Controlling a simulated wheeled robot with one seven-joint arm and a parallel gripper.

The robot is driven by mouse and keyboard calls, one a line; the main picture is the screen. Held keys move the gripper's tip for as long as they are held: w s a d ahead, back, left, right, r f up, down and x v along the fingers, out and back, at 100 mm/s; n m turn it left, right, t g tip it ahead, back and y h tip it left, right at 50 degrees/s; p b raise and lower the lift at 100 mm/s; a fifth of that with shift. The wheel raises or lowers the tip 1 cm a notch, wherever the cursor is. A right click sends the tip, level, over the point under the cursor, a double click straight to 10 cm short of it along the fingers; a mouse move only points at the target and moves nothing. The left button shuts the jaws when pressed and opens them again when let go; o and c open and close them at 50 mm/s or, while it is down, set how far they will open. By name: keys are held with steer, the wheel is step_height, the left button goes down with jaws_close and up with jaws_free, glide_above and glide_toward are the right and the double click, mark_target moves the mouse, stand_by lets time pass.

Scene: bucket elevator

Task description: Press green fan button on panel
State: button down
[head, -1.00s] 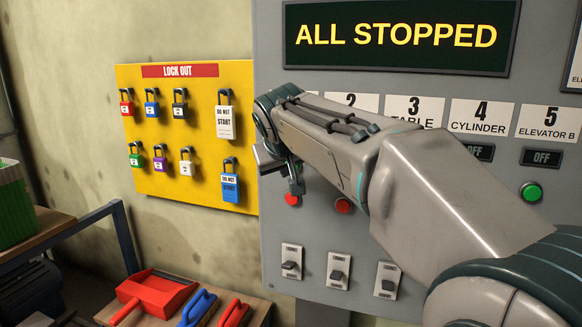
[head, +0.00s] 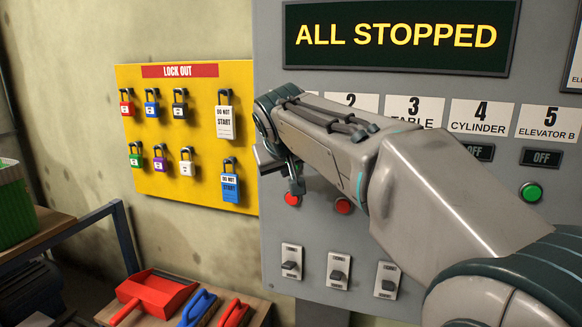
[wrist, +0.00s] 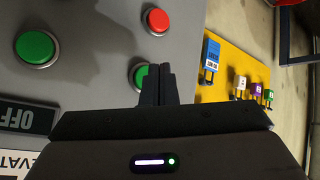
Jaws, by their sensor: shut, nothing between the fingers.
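In the wrist view a green button (wrist: 140,76) sits on the grey panel (head: 330,235), close to the tips of my gripper (wrist: 160,72) and partly hidden by them. I cannot tell whether the tips touch it. A red button (wrist: 156,20) lies beyond it, and a second green button (wrist: 37,48) lies to the left, beside an OFF sign. My gripper is shut and empty.
A display (head: 395,36) reads ALL STOPPED. Red buttons (head: 343,206) and switches (head: 337,270) sit lower on the panel. A yellow lock-out board (head: 187,130) with padlocks hangs to the left. A red dustpan (head: 155,296) and brushes lie on a low bench.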

steer(key=shift+w+d, duration=0.15)
steer(key=shift+w, duration=0.25)
steer(key=shift+w+d+p, duration=0.15)
steer(key=shift+w+p, duration=0.25)
stand_by(0.7)
stand_by(0.3)
steer(key=shift+s+a+b, duration=0.3)
steer(key=shift+s+b, duration=0.3)
steer(key=shift+s, duration=0.2)
steer(key=s, duration=0.1)
steer(key=s+a+b, duration=0.1)
steer(key=s, duration=0.1)
steer(key=s+b, duration=0.1)
steer(key=shift+s+a, duration=0.35)
stand_by(0.4)
